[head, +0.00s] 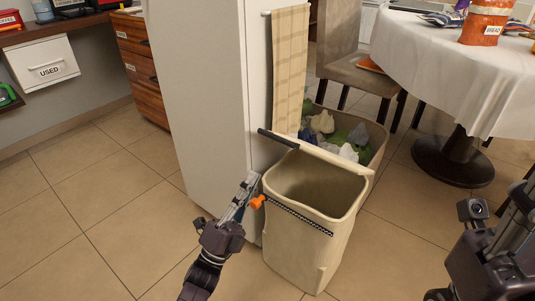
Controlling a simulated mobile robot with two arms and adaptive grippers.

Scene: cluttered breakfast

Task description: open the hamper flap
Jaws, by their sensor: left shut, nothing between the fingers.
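A tall beige hamper (300,247) stands on the floor at the centre, its top open and its inside looking empty. A pale panel edge (335,158) rises along its back rim, with a dark bar (278,139) at its left end; this looks like the raised flap. A black-and-white strip runs along the front rim. My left gripper (251,183) is shut and empty, just left of the hamper's front left corner. A small orange piece (257,202) shows beside its fingers; I cannot tell whether they touch. My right gripper (519,222) is at the right edge, partly cut off and far from the hamper.
A white cabinet (205,110) stands close behind and left of the hamper. A bin of crumpled cloths (375,140) is behind it. A round table with a white cloth (440,65) and a chair (365,75) stand back right. The floor at the left is clear.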

